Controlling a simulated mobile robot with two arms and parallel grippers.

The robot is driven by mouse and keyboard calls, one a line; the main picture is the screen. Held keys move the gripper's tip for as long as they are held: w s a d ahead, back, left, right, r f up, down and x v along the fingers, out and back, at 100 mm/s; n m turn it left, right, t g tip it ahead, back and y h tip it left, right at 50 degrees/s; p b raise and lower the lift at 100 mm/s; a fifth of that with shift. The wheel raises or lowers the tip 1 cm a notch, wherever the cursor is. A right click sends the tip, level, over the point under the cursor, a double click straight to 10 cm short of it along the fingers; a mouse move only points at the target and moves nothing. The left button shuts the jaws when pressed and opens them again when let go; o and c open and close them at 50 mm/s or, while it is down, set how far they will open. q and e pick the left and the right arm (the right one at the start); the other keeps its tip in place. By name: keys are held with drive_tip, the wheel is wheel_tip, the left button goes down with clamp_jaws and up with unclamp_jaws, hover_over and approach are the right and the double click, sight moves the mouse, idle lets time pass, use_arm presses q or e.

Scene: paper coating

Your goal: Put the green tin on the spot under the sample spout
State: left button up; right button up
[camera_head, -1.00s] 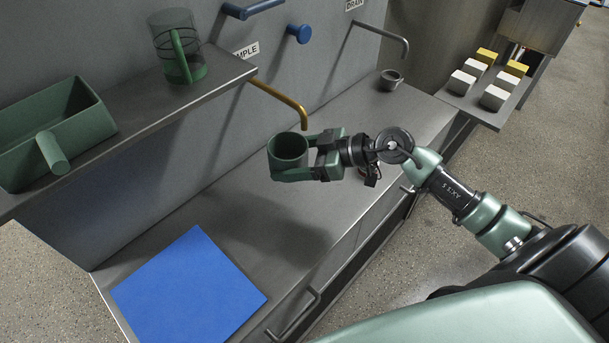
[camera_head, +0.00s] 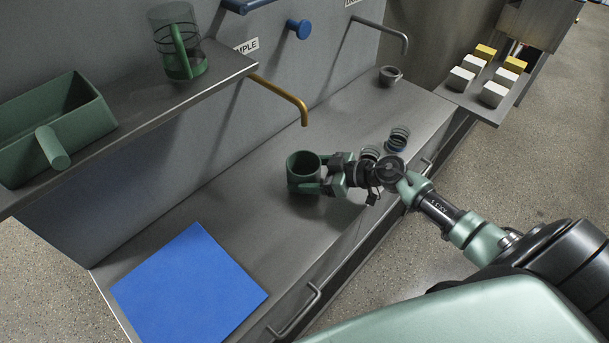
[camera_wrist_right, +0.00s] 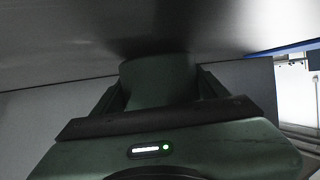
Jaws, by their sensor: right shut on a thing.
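The green tin (camera_head: 303,166) is upright and open at the top, with a dark inside. My right gripper (camera_head: 316,176) is shut on it, with the fingers on either side. In the head view the tin is low over the grey counter; I cannot tell whether it touches. The yellow sample spout (camera_head: 282,93) comes out of the wall below the SAMPLE sign (camera_head: 246,46). Its tip is above the tin in the picture. No marked spot shows under it. In the right wrist view the tin (camera_wrist_right: 158,82) sits between the fingers. My left gripper is out of view.
A blue sheet (camera_head: 188,285) lies on the counter (camera_head: 240,205) at the front left. Small glass containers (camera_head: 398,139) stand behind my right wrist. A small grey cup (camera_head: 390,76) stands under the drain spout (camera_head: 378,30).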

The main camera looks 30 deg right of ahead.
drive_tip(key=shift+f, duration=0.1)
drive_tip(key=shift+f, duration=0.15)
drive_tip(key=o, duration=1.4)
drive_tip(key=shift+o, duration=0.2)
drive_tip(key=shift+r, duration=0.25)
drive_tip(key=v, duration=1.2)
